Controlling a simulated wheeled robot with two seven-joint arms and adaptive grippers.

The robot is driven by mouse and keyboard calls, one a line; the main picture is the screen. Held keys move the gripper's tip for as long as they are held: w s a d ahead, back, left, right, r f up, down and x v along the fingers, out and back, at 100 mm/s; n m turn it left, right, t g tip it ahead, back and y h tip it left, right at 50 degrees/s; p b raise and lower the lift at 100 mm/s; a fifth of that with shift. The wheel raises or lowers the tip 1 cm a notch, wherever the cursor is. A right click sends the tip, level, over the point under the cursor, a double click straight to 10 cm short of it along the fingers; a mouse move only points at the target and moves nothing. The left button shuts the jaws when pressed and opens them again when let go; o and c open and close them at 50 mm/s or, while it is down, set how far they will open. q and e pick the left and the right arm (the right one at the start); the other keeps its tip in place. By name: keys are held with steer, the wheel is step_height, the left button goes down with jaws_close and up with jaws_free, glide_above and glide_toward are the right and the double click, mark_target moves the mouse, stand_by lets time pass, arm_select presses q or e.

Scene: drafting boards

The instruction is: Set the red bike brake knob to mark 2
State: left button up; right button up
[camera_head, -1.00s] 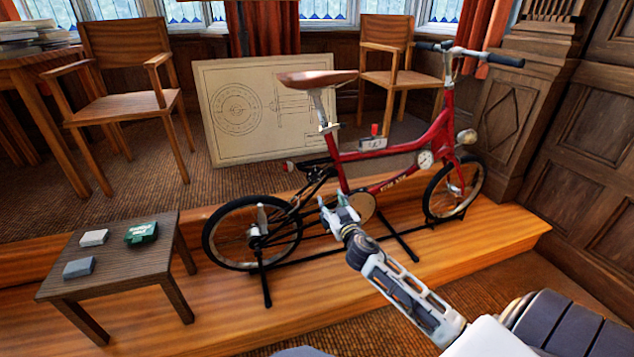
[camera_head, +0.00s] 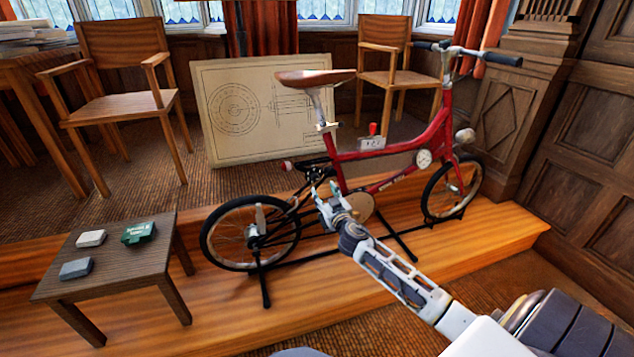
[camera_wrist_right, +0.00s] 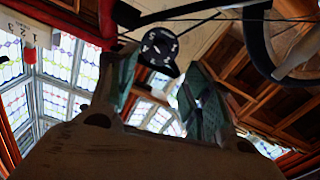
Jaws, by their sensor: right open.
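The red bike (camera_head: 400,160) stands upright on a black stand. A black round knob with white marks (camera_wrist_right: 158,48) shows in the right wrist view, between and beyond my fingertips; I cannot read its setting. My right gripper (camera_head: 318,193) is open by the bike's rear frame, just above the chain area. Its two greenish fingers also show in the right wrist view (camera_wrist_right: 160,85), apart, with no clear contact on the knob. In the head view I cannot make out the knob clearly. My left gripper is not in view.
A small numbered plate (camera_head: 371,144) with a red lever (camera_head: 373,129) sits on the bike's frame. The bike stands on a wooden platform (camera_head: 350,270). A low table (camera_head: 120,265) with small boxes is at left. A drawing board (camera_head: 262,110) and chairs stand behind.

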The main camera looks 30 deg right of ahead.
mark_target(316, 179)
steer(key=shift+b+x, duration=0.4)
steer(key=shift+x, duration=3)
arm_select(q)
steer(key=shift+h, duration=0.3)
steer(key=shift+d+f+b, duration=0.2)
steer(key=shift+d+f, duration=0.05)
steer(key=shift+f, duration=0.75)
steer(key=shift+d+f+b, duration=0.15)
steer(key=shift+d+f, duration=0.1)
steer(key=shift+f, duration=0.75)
arm_select(e)
steer(key=shift+x, duration=1.15)
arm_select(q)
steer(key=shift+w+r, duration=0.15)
arm_select(e)
steer(key=shift+c, duration=0.7)
steer(key=c, duration=0.9)
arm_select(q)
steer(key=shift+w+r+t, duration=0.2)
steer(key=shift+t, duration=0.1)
